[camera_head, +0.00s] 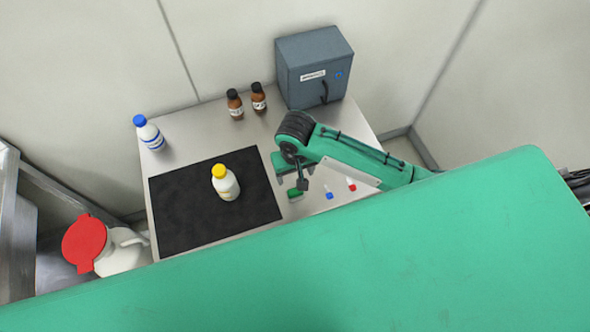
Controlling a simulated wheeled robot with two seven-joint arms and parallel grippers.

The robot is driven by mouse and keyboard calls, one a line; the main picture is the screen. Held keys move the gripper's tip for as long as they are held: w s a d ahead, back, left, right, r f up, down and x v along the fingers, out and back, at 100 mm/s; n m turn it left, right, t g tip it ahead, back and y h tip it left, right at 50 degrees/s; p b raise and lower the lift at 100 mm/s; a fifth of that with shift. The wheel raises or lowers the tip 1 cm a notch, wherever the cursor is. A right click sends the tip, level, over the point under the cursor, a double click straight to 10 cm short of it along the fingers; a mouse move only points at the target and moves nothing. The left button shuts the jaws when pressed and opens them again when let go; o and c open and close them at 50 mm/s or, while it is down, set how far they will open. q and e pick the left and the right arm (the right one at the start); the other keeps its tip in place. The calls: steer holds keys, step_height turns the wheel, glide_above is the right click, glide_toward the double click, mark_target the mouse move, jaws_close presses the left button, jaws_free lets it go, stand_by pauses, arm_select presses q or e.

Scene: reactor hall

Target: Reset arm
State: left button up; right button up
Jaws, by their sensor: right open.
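My right arm comes in from the right, green with a black wrist, over the right part of a metal table (205,113). Its gripper (290,178) is open, beside the right edge of a black mat (180,212). I see nothing between its fingers. A white bottle with a yellow cap (227,186) stands upright on the mat, to the left of the gripper and apart from it. My left gripper is not in view. A large green part of my own body covers the bottom of the view and hides the table's front.
A blue-capped bottle (150,134) stands at the table's left. Two brown bottles (235,105) (258,97) and a grey box (313,67) stand at the back. Small blue- and red-marked items (329,192) (351,185) lie near my forearm. A red-lidded white container (120,254) is at lower left.

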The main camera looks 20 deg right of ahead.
stand_by(0.3)
steer(key=s+r+n+t+y, duration=0.1)
steer(key=s+r+t+y, duration=0.1)
steer(key=s, duration=0.5)
steer(key=s+d+r+t+h, duration=0.2)
steer(key=s+d+r, duration=0.1)
steer(key=s+d, duration=0.6)
step_height(320, 180, down, 35)
steer(key=d+g+b, duration=0.1)
steer(key=g+b, duration=0.1)
steer(key=b, duration=0.1)
steer(key=s+d+f+n+g+b, duration=0.1)
steer(key=s+d+f+b, duration=0.1)
steer(key=s+f, duration=1.7)
step_height(320, 180, down, 2)
steer(key=shift+d+f+b, duration=0.1)
steer(key=shift+d+b, duration=0.2)
steer(key=shift+d, duration=0.6)
steer(key=shift+s, duration=0.1)
